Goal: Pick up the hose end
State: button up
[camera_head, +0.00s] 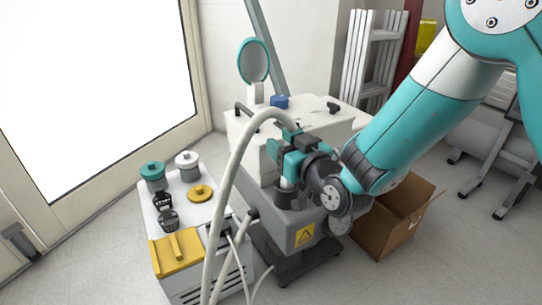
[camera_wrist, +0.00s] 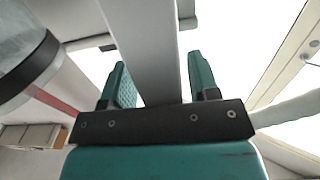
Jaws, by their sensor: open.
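A thick whitish hose (camera_head: 228,185) rises from the lower left in the head view, arches over and comes down at my gripper (camera_head: 290,152). Its end is hidden behind the gripper there. My gripper has teal fingers and is above the grey machine (camera_head: 280,220), close to a dark round fitting (camera_head: 287,195). In the wrist view my gripper (camera_wrist: 160,85) has its two fingers apart. A pale grey bar-like shape (camera_wrist: 148,45) lies between or behind them; I cannot tell whether it is the hose or whether it touches the fingers.
A white cart (camera_head: 155,215) with jars, a yellow lid and a yellow box (camera_head: 177,252) stands at left. A white-topped unit (camera_head: 330,118) with a round teal mirror (camera_head: 253,62) is behind. A cardboard box (camera_head: 395,225) sits on the floor at right.

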jog(key=shift+a, duration=0.3)
jog(key=shift+c, duration=1.3)
jog(key=shift+s+a, duration=0.1)
jog(key=c, duration=0.7)
grip_shut()
jog(key=shift+r, duration=0.15)
